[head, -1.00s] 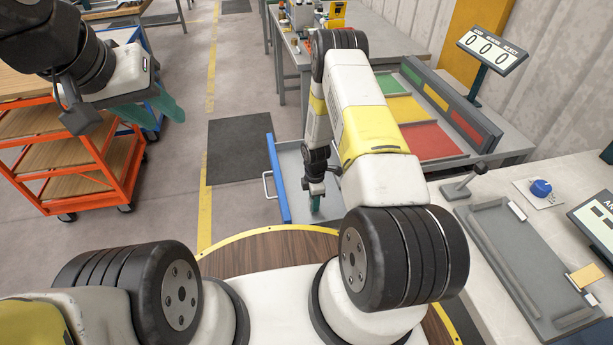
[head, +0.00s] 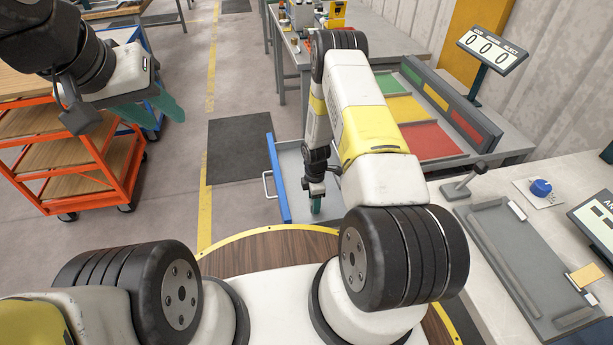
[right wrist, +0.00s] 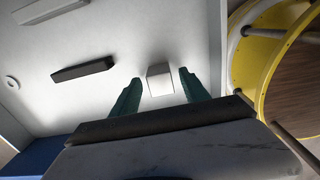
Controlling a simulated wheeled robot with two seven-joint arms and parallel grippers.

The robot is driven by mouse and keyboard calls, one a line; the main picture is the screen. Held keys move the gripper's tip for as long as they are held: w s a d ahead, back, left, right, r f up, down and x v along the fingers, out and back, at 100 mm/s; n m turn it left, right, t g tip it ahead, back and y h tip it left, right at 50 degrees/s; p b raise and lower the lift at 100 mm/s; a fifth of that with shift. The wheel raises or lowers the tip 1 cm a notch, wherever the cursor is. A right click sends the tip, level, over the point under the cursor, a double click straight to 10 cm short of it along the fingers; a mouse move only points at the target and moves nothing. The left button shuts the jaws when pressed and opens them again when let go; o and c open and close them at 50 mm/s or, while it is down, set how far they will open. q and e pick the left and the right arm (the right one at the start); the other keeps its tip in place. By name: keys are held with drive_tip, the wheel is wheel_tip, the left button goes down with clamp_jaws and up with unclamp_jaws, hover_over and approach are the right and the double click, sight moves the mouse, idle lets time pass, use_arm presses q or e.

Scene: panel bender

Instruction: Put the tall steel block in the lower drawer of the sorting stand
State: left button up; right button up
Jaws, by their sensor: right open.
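The lower drawer is pulled out; its pale tray and blue front (head: 277,180) show in the head view. My right gripper (head: 316,204) reaches down into it, partly hidden by my own arm. In the right wrist view the right gripper (right wrist: 158,86) is open. A pale block with a square end, seemingly the tall steel block (right wrist: 160,80), stands on the drawer floor between the fingertips, with gaps on both sides. The block is hidden in the head view. My left gripper (head: 165,110) is open and empty, at the left near the orange cart.
In the drawer lie a dark bar (right wrist: 82,71), a light bar (right wrist: 46,10) and a small disc (right wrist: 12,82). The stand's top has green, yellow and red trays (head: 427,141). An orange cart (head: 75,160) stands left; a bench with a grey fixture (head: 520,265) is at right.

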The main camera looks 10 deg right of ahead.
drive_tip(key=s+r+m+t, duration=0.3)
drive_tip(key=r+m, duration=0.5)
drive_tip(key=r, duration=3.3)
drive_tip(key=s+a+r+m+t+y, duration=0.1)
drive_tip(key=s+r+m, duration=0.4)
drive_tip(key=s+r, duration=0.3)
drive_tip(key=s+a+r+m+t+y, duration=0.1)
drive_tip(key=s+r+m, duration=0.3)
drive_tip(key=s+r, duration=0.4)
drive_tip(key=s+t, duration=0.1)
drive_tip(key=s, duration=0.4)
drive_tip(key=shift+s+r+m, duration=0.25)
drive_tip(key=shift+r+m, duration=0.05)
drive_tip(key=shift+m, duration=0.1)
drive_tip(key=shift+a, duration=0.1)
